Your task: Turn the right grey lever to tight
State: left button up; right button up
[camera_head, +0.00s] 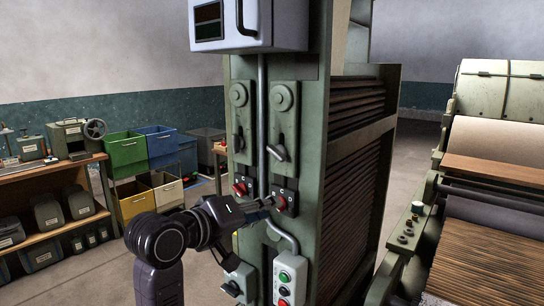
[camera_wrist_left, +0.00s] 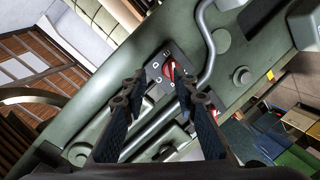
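The right grey lever (camera_head: 278,152) sits on a slotted plate on the front of the green machine column, its handle tilted. A similar left grey lever (camera_head: 238,143) is beside it. My left gripper (camera_head: 269,201) is below the right lever, apart from it, in front of the right red rotary switch (camera_head: 282,203). In the left wrist view my left gripper (camera_wrist_left: 161,84) has its two fingers spread with nothing held. The red switch (camera_wrist_left: 169,71) shows beyond and between the fingertips; contact cannot be told. My right gripper is in neither view.
A left red switch (camera_head: 240,188) is beside the right one. A grey conduit (camera_head: 262,120) runs between the levers. A push-button box (camera_head: 285,278) is below. A grey cabinet (camera_head: 250,25) overhangs above. Shelves with bins (camera_head: 128,152) stand left, a roller machine (camera_head: 490,150) right.

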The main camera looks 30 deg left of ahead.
aim_at(274, 154)
pick_arm(q)
notch_tip(274, 154, up, 11)
jog(key=s+a+n+t, duration=0.2)
jog(key=a+t, duration=0.1)
jog(key=shift+h, duration=0.3)
jog(key=w, duration=0.2)
jog(key=w+p, duration=0.1)
jog(key=w, duration=0.1)
jog(key=w+d, duration=0.1)
jog(key=w, duration=0.1)
jog(key=shift+w+f+p, duration=0.1)
jog(key=shift+w+p, duration=0.2)
jog(key=shift+p, duration=0.1)
jog(key=shift+w, duration=0.6)
jog(key=shift+s, duration=0.15)
grip_shut()
